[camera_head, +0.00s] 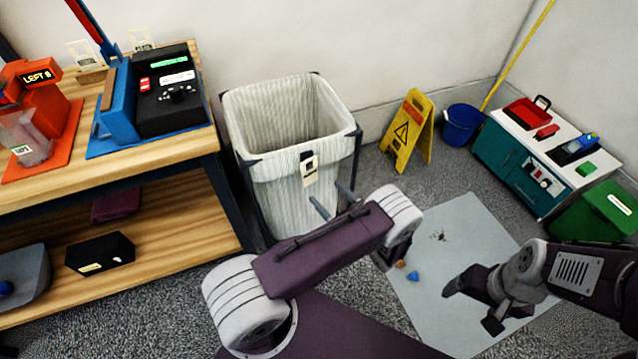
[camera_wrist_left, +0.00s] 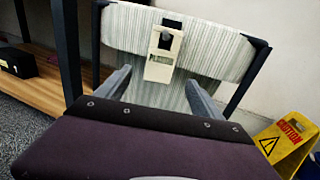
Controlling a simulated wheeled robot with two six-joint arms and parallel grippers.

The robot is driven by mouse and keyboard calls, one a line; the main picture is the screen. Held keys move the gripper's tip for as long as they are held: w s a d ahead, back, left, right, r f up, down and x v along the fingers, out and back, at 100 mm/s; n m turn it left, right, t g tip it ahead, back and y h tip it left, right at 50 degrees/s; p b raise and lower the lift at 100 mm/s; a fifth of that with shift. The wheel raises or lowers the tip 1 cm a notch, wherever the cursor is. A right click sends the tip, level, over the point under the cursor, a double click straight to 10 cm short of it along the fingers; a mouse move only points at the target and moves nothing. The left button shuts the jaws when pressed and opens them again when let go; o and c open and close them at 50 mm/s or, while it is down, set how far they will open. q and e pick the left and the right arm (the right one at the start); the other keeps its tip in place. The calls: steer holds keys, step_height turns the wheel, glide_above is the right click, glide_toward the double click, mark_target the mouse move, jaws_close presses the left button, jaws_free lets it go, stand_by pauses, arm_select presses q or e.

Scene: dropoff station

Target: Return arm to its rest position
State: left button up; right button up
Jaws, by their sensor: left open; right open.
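My left gripper (camera_head: 332,199) is open, with its two grey fingers apart in front of the striped laundry bin (camera_head: 292,185). In the left wrist view the open fingers (camera_wrist_left: 158,92) frame the bin's front and the tag (camera_wrist_left: 163,55) hanging on it. Nothing is between the fingers; whether they touch the bin I cannot tell. My left arm stretches across the lower middle of the head view. My right gripper (camera_head: 472,303) is open and empty over the grey mat (camera_head: 470,230) at the lower right.
A wooden shelf bench (camera_head: 180,150) stands at the left. A yellow caution sign (camera_head: 408,130) and a blue bucket (camera_head: 462,124) stand right of the bin. A teal cabinet (camera_head: 515,165) and green bin (camera_head: 590,215) are at the right. Small debris (camera_head: 413,277) lies on the mat.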

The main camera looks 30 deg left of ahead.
arm_select(q)
steer(key=shift+v, duration=0.85)
